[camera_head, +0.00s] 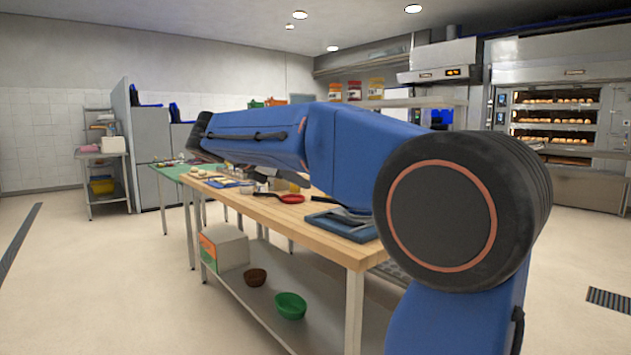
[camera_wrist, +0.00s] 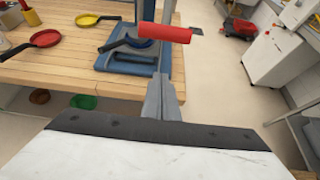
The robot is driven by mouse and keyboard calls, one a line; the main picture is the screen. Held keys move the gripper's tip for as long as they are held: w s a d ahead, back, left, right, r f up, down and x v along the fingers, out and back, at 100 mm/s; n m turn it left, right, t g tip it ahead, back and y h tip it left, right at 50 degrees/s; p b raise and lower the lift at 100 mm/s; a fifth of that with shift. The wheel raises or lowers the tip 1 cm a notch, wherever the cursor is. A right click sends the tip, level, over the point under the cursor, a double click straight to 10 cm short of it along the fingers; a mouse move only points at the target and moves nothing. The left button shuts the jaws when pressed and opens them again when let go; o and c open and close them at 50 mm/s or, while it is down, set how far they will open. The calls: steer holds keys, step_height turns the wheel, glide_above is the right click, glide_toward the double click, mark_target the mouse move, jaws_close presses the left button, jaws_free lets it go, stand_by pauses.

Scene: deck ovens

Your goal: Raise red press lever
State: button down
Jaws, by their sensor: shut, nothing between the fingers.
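The red press lever handle (camera_wrist: 165,33) is a red cylinder lying roughly level near the top of the wrist view. It belongs to a blue press (camera_wrist: 172,66) at the edge of the wooden table. In the head view, the press (camera_head: 343,226) shows only in part below my arm, and the red lever is hidden there. My gripper (camera_wrist: 160,76) is shut and empty. Its fingertips appear just below the red handle in the wrist view, with a visible gap between them in the picture. The true distance in depth is hard to tell. The head view does not show my gripper.
The wooden table (camera_head: 330,246) holds a red pan (camera_head: 292,198); a yellow pan (camera_wrist: 88,20) lies left of the press. A green bowl (camera_head: 290,305) and a brown bowl (camera_head: 255,277) sit on its lower shelf. Open floor lies right of the press in the wrist view.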

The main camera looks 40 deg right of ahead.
steer(key=d, duration=0.9)
steer(key=shift+w+f, duration=0.3)
steer(key=shift+w, duration=0.05)
steer(key=shift+r, duration=0.15)
